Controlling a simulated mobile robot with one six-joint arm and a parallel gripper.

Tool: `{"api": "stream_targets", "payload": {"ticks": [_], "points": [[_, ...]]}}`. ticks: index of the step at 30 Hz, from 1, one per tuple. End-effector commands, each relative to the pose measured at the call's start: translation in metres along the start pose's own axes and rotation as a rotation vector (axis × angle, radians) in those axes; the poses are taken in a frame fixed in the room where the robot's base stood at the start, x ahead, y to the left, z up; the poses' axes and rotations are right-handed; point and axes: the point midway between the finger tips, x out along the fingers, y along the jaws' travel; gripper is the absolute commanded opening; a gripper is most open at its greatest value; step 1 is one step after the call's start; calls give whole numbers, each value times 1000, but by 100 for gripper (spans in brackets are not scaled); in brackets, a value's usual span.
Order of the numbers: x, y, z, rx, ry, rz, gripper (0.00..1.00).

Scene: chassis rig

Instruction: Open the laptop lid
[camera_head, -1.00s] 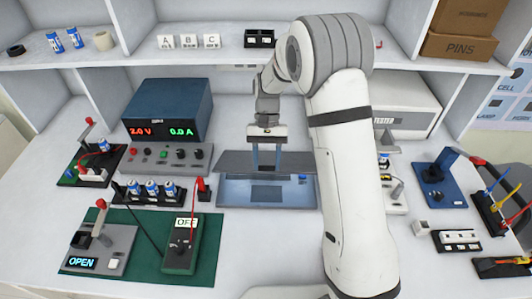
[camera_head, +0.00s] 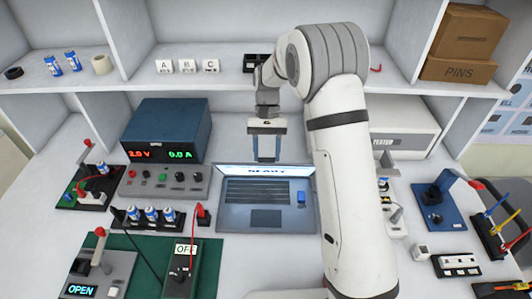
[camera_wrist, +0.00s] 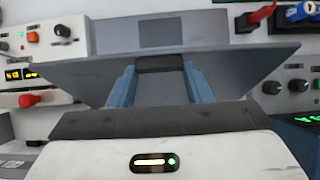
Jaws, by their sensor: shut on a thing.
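The laptop (camera_head: 235,216) lies on the white bench in the head view, its keyboard and touchpad showing. Its lid (camera_head: 232,171) stands raised and tilted back, with a pale lit screen facing the camera; dark lettering on it is partly cut off. My gripper (camera_head: 266,158) is at the middle of the lid's upper edge, shut on the lid. In the wrist view the two blue fingers (camera_wrist: 160,75) stand against a wide grey panel of the laptop (camera_wrist: 75,78). The exact contact at the fingertips is hidden.
A power supply (camera_head: 166,133) reading 2.0 V stands left of the laptop. A battery row (camera_head: 150,216) and a green mat with switch boxes (camera_head: 140,246) lie nearer left. My arm's right side has a blue fixture (camera_head: 436,203) and coloured-handled tools (camera_head: 500,200). The shelf is above.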

Motion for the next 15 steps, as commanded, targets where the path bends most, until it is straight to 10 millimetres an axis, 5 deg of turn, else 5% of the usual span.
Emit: {"api": "stream_targets", "payload": {"ticks": [10,11,15], "points": [[2,1,-4,1,9,2,4],[2,1,-4,1,9,2,46],[2,1,-3,1,7,1,58]]}}
